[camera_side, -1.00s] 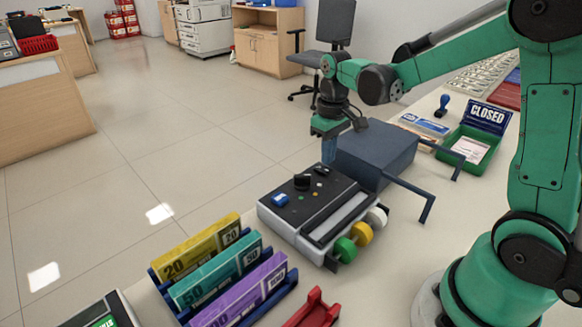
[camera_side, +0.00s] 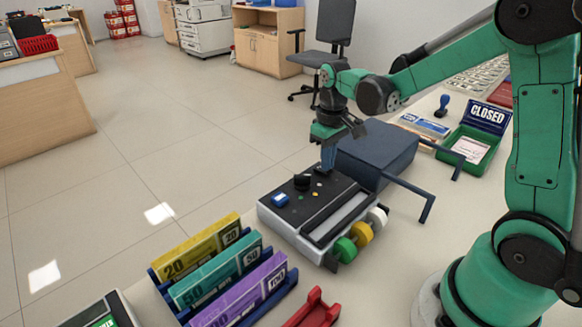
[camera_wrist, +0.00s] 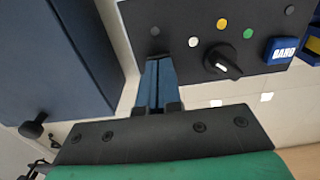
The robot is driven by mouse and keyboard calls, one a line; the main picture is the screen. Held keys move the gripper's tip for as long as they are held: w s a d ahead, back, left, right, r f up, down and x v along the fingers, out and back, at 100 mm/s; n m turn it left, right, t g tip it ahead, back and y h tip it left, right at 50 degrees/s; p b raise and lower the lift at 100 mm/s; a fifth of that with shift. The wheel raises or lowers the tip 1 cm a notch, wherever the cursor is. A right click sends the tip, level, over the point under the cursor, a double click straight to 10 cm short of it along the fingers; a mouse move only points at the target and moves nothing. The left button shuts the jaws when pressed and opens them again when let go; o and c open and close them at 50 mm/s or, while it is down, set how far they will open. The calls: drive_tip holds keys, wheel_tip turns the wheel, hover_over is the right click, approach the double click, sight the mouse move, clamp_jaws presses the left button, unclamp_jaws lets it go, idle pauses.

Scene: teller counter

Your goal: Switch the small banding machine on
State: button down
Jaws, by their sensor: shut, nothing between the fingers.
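The small banding machine (camera_side: 345,203) stands on the counter, with a black top panel and light grey sides. Its panel carries a black knob (camera_side: 302,182), a blue button (camera_side: 280,199) and small coloured dots. In the wrist view the panel (camera_wrist: 178,15) shows the knob (camera_wrist: 222,62) with a white pointer, the blue BAND button (camera_wrist: 282,50), and white, yellow and green dots. A dark round spot (camera_wrist: 155,31) lies just beyond my fingertips. My gripper (camera_side: 327,169) is shut and empty, pointing down at the panel's far end; it also shows in the wrist view (camera_wrist: 158,64). Contact cannot be told.
A dark blue-grey box (camera_side: 375,150) with bar handles stands close behind the machine. Green, yellow and white rolls (camera_side: 362,233) sit on its right side. Banded note packs (camera_side: 220,275) and a red holder (camera_side: 313,309) are in front. A green tray (camera_side: 470,150) lies farther back.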

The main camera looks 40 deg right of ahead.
drive_tip(key=shift+f, duration=0.35)
drive_tip(key=shift+r, duration=3.55)
drive_tip(key=s+a+t, duration=0.6)
drive_tip(key=a+t, duration=0.1)
drive_tip(key=a, duration=0.1)
drive_tip(key=shift+s+a+r, duration=0.25)
drive_tip(key=shift+s+r, duration=0.05)
drive_tip(key=shift+r, duration=0.05)
